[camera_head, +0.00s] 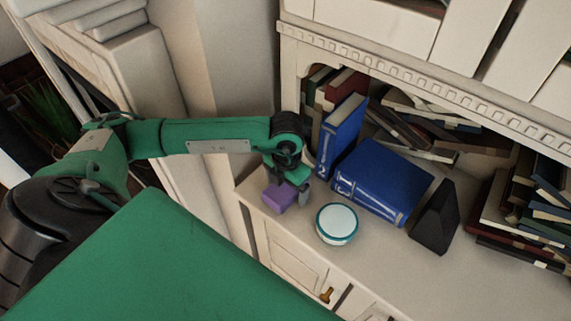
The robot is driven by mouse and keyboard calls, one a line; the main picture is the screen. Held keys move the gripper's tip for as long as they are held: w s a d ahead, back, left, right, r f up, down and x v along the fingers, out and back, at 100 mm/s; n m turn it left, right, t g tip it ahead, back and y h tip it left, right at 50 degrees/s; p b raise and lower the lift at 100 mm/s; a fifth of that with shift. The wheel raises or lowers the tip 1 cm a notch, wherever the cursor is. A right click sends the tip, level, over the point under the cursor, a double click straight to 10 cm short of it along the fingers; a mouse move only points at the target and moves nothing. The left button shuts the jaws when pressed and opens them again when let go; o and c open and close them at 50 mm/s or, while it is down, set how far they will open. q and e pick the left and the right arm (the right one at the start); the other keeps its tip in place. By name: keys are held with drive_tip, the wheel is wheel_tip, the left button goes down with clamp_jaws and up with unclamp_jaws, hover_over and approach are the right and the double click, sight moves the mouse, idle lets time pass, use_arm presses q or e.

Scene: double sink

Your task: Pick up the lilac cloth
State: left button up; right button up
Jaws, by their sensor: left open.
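The lilac cloth (277,199) shows as a small purple block-like shape at the left end of a white cabinet's top, near its corner. My left gripper (290,187) points down right at the cloth, with its dark fingers open and partly covering the cloth's upper right side. Whether the fingers touch the cloth, I cannot tell. My right gripper is not in view.
A round white-lidded tin (337,221) stands just right of the cloth. The cabinet top (400,268) is clear in front.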

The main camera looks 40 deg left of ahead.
sight(285, 186)
use_arm(q)
drive_tip(key=shift+w+a, duration=0.1)
drive_tip(key=c, duration=1)
drive_tip(key=shift+c, duration=0.3)
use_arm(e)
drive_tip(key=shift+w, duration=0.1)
